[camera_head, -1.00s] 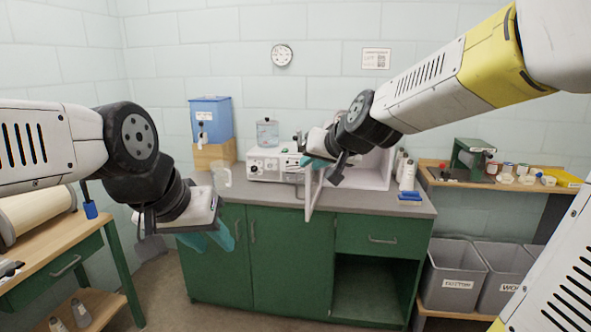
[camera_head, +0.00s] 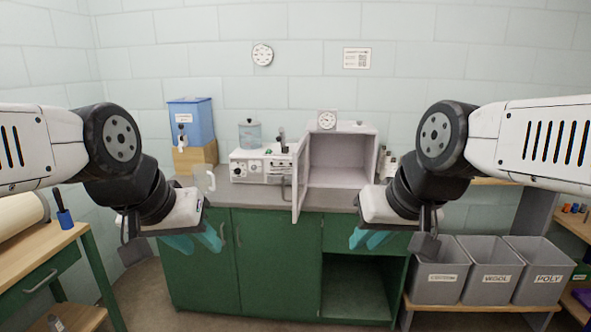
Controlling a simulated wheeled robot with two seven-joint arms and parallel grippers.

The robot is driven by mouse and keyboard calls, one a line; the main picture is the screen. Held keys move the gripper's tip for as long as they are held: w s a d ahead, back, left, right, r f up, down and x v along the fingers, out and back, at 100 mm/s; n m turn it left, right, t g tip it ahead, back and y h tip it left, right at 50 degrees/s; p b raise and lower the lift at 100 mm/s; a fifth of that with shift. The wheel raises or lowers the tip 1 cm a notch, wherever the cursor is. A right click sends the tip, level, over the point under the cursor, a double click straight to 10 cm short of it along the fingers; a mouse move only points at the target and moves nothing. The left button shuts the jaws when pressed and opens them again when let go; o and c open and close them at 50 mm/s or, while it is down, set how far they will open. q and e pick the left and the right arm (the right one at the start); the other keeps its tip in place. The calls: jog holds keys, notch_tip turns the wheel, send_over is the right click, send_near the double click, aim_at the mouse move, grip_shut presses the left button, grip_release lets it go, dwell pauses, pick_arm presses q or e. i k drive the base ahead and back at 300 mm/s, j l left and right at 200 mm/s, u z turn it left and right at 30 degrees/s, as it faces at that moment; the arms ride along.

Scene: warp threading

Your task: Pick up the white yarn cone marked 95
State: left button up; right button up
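No white yarn cone marked 95 can be made out in the head view. My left gripper (camera_head: 194,241) hangs in front of the green cabinet's left side, its teal fingers apart with nothing between them. My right gripper (camera_head: 369,238) hangs in front of the cabinet's right side, its teal fingers also apart and empty. Both point downward and touch nothing that I can see.
A green cabinet (camera_head: 272,262) carries a white open-doored box (camera_head: 338,158), a control unit (camera_head: 262,168) and a glass jar (camera_head: 250,136). A blue dispenser (camera_head: 190,121) stands at left. Grey labelled bins (camera_head: 490,268) stand at right. A wooden bench (camera_head: 40,250) is at left.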

aim_at(393, 167)
jog(key=i+j+z, duration=0.25)
jog(key=j, duration=0.3)
jog(key=j+z, duration=0.25)
jog(key=j, duration=0.3)
jog(key=j+z, duration=0.25)
jog(key=j, duration=0.35)
jog(key=i+l+u, duration=0.1)
jog(key=i+l, duration=2.3)
jog(key=i, duration=0.05)
